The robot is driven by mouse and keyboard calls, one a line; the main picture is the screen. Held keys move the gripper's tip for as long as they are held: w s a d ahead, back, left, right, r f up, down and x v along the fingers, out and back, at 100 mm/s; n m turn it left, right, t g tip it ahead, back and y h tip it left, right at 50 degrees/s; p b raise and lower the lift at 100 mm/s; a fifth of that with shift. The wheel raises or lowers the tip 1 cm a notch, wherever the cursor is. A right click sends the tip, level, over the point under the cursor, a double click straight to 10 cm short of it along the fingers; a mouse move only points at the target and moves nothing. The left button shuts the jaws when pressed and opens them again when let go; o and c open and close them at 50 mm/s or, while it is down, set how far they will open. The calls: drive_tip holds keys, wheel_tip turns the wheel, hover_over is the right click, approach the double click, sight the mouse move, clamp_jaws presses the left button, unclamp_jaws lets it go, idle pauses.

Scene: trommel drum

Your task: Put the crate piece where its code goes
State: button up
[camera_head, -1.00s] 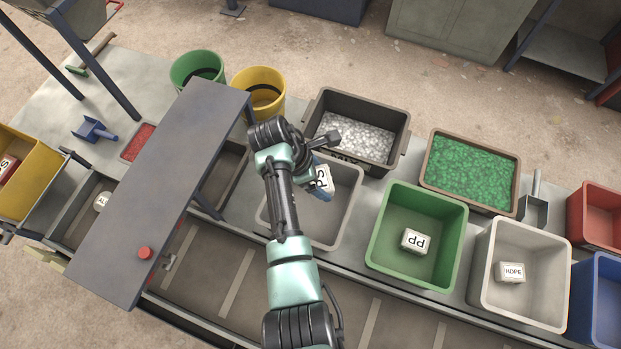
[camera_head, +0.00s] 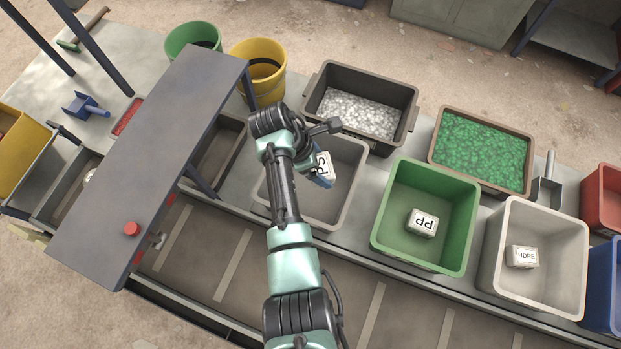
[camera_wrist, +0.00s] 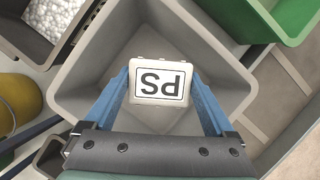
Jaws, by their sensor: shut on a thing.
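The crate piece (camera_head: 324,164) is a white block with the black code PS, upside down in the wrist view (camera_wrist: 160,84). My gripper (camera_head: 317,172) is shut on it, with one blue finger on each side in the wrist view. It holds the piece over an open light grey bin (camera_head: 347,190), whose walls surround the piece in the wrist view (camera_wrist: 205,45). The visible part of that bin's floor is bare. My arm hides the bin's left side in the head view. I cannot tell how high the piece is above the floor.
To the right stand a green bin (camera_head: 455,230) with a PP block (camera_head: 423,222) and a pale bin (camera_head: 560,262) with an HDPE block (camera_head: 523,257). Behind are a dark tub of pale flakes (camera_head: 312,100) and a green-granule tray (camera_head: 480,150). A dark raised panel (camera_head: 165,150) stands left.

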drive_tip(key=o, duration=1.1)
drive_tip(key=shift+r, duration=0.1)
drive_tip(key=b+v, duration=0.2)
drive_tip(key=v, duration=1.1)
drive_tip(key=shift+s, duration=0.1)
